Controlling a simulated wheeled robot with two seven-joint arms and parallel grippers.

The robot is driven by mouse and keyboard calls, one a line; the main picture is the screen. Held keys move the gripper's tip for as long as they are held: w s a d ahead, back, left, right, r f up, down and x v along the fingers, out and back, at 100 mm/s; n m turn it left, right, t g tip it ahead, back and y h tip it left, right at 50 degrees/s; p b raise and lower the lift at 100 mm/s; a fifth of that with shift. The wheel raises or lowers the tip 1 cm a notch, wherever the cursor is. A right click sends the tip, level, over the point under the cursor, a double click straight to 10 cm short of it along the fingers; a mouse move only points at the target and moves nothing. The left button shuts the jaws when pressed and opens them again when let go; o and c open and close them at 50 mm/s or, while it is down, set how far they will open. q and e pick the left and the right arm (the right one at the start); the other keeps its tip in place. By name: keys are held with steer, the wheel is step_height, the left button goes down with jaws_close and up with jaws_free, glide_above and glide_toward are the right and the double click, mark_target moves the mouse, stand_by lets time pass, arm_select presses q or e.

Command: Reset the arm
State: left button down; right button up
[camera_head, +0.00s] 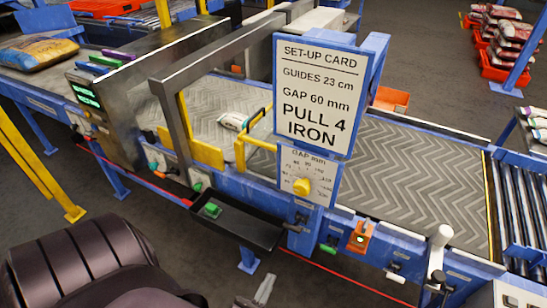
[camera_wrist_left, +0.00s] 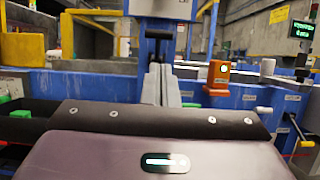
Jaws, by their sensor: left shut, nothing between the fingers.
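My left arm comes in from the bottom left of the head view, dark and rounded. My left gripper (camera_head: 264,288) shows at the bottom edge, below the conveyor's blue front frame and apart from it. In the left wrist view its two grey fingers (camera_wrist_left: 161,84) are together with nothing between them, in front of the blue frame. My right gripper does not show in either view.
A set-up card (camera_head: 314,95) stands above a dial plate (camera_head: 305,182). A black tray (camera_head: 240,222) and a white-knobbed lever (camera_head: 438,243) jut from the frame. A small sack (camera_head: 233,121) lies on the belt (camera_head: 400,180). Dark floor is clear in front.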

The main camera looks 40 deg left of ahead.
arm_select(q)
steer(key=s+d+f+m+g+h, duration=0.1)
steer(key=d+f+m+g+h, duration=0.45)
steer(key=f+m, duration=0.5)
steer(key=s+d+f+m+g+h, duration=0.1)
steer(key=d+f+m+g+h, duration=0.4)
steer(key=f+m, duration=0.55)
steer(key=s+f+m+g+y, duration=0.1)
steer(key=s+f+m+g, duration=0.4)
steer(key=s+f+m, duration=0.45)
steer(key=s+a+f+m+g+y, duration=0.4)
steer(key=s+a+m+g, duration=0.1)
steer(key=s+a+m, duration=0.4)
steer(key=shift+f+m, duration=0.2)
steer(key=shift+m, duration=0.65)
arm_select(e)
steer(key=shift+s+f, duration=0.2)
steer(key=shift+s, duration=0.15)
